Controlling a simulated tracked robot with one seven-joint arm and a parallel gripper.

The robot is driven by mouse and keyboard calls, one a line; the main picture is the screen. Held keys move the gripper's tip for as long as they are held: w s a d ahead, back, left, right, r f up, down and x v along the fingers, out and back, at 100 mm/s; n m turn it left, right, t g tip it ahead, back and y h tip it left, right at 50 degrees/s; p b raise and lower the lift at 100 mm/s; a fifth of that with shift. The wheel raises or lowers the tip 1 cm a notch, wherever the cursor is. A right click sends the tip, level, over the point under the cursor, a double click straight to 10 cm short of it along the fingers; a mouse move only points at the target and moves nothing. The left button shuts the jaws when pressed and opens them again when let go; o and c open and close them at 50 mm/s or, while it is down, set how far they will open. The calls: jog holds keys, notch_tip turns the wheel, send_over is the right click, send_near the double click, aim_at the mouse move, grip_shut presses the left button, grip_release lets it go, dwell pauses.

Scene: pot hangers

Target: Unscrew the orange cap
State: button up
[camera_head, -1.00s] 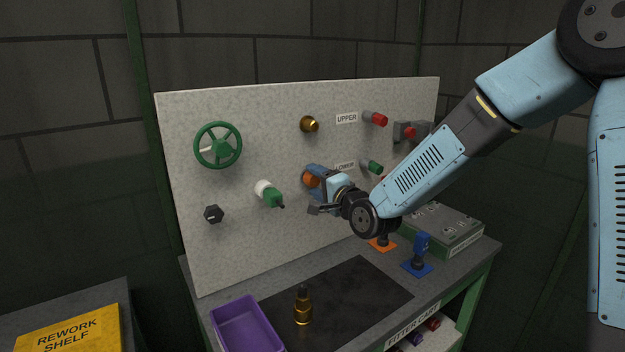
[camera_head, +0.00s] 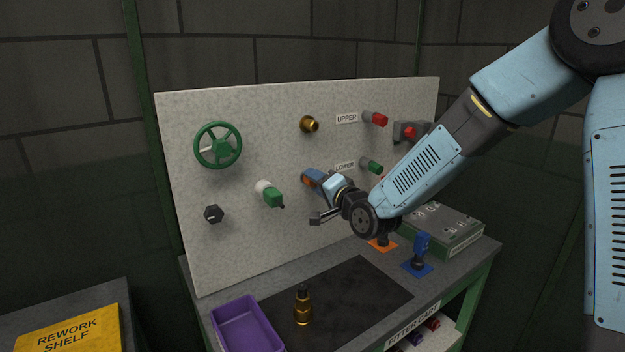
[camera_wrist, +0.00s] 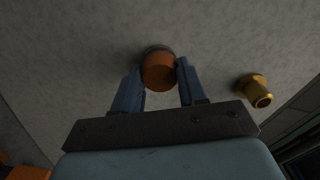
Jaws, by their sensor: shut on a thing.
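The orange cap (camera_wrist: 159,72) sits at the board in the wrist view, between the two blue fingers of my gripper (camera_wrist: 160,84). My gripper is shut on it, with a finger on each side. In the head view my gripper (camera_head: 312,178) is at the middle of the board, and only a small orange patch of the cap (camera_head: 307,181) shows beside the fingers. The rest of the cap is hidden there by my gripper. I cannot tell how far the cap stands off the board.
The speckled board (camera_head: 240,120) carries a green handwheel (camera_head: 218,145), a brass fitting (camera_head: 309,124), a green-tipped valve (camera_head: 270,195) and a black knob (camera_head: 213,214). A purple bin (camera_head: 246,325) and a brass piece (camera_head: 303,306) stand on the bench below. A grey box (camera_head: 440,230) is at the right.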

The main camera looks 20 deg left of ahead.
jog(key=n, duration=0.6)
jog(key=shift+n, duration=0.3)
jog(key=shift+v, duration=1.6)
jog(key=shift+v, duration=1.45)
